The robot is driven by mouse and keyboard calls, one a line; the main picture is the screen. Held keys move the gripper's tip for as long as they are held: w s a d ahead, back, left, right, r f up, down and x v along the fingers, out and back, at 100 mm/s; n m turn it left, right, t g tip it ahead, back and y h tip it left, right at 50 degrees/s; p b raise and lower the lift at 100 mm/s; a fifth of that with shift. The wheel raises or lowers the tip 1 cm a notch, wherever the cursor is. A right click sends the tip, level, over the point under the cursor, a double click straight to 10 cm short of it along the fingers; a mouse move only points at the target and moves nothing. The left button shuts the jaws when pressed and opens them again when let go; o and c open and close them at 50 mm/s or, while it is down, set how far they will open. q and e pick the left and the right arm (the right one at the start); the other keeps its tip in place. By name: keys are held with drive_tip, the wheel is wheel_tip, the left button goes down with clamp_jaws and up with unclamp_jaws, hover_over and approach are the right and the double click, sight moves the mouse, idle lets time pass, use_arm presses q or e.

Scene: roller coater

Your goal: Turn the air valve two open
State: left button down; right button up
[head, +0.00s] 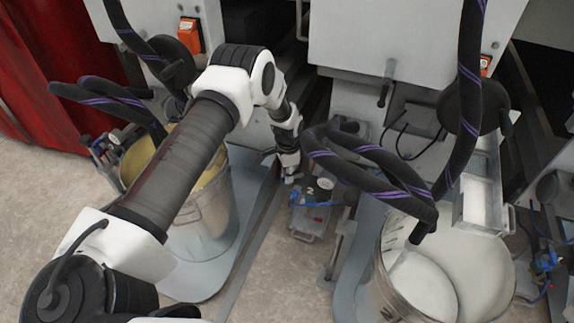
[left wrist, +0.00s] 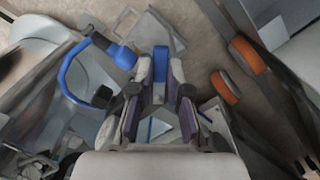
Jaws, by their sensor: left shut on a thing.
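Air valve unit two (head: 313,207), marked with a "2", stands low between the two machine stations in the head view. It has a round gauge (head: 326,184) and blue hose. My left arm reaches across, and my left gripper (head: 289,174) is at the unit's upper left side. In the left wrist view the gripper's fingers (left wrist: 160,97) are closed around a blue valve handle (left wrist: 160,62), whose far end shows between them. The head view does not show the handle clearly, so its angle is hard to tell. My right gripper is out of view.
A metal bucket (head: 207,222) of yellowish liquid stands left, partly behind my arm. A bucket (head: 388,262) of white liquid stands right, with thick black-and-purple hoses above it. In the left wrist view a blue hose (left wrist: 68,72) curves left of the fingers, and orange parts (left wrist: 225,87) are on the right.

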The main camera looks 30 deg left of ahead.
use_arm(q)
drive_tip(key=shift+s+d+n+p, duration=0.15)
drive_tip(key=shift+d+n+p, duration=0.55)
drive_tip(key=shift+n, duration=0.95)
drive_tip(key=shift+s+d+n+p, duration=0.1)
drive_tip(key=shift+d+n+p, duration=0.55)
drive_tip(key=shift+n, duration=0.95)
drive_tip(key=shift+s+d+n+p, duration=0.15)
drive_tip(key=shift+d+n+p, duration=0.55)
drive_tip(key=shift+n, duration=0.95)
drive_tip(key=shift+a, duration=0.15)
drive_tip(key=c, duration=1.1)
unclamp_jaws()
